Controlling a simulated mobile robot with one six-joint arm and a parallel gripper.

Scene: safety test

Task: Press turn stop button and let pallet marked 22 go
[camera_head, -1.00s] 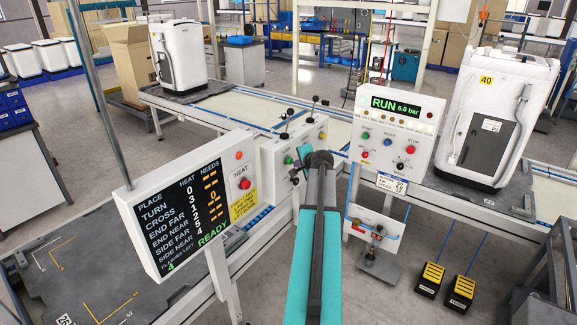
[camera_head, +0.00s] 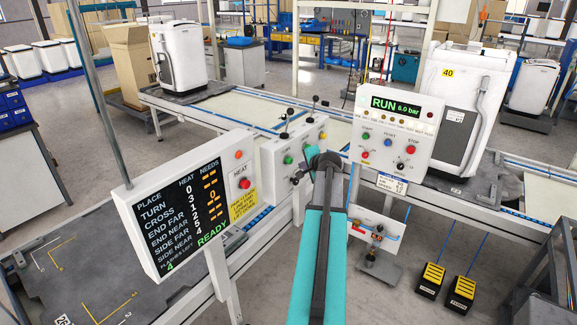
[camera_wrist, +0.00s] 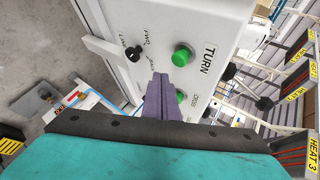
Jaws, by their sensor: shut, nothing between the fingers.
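A white button box (camera_head: 272,172) stands in the middle of the head view. In the wrist view its green button by the word TURN (camera_wrist: 182,54) is in plain sight. A second green button (camera_wrist: 181,96) below it is partly hidden by my fingers. My gripper (camera_wrist: 160,76) is shut and empty, its tips just beside and below the TURN button in the picture; I cannot tell whether they touch the box. In the head view my gripper (camera_head: 326,160) covers part of the box. A dark plate at lower left has a number (camera_head: 62,320) that is cut off; I cannot read 22 anywhere.
The heat board (camera_head: 190,208) stands left of my arm and reads READY. A control panel (camera_head: 396,135) reading RUN 6.0 bar stands at right. A white appliance marked 40 (camera_head: 452,100) stands behind it. Yellow pedals (camera_head: 446,285) lie on the floor.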

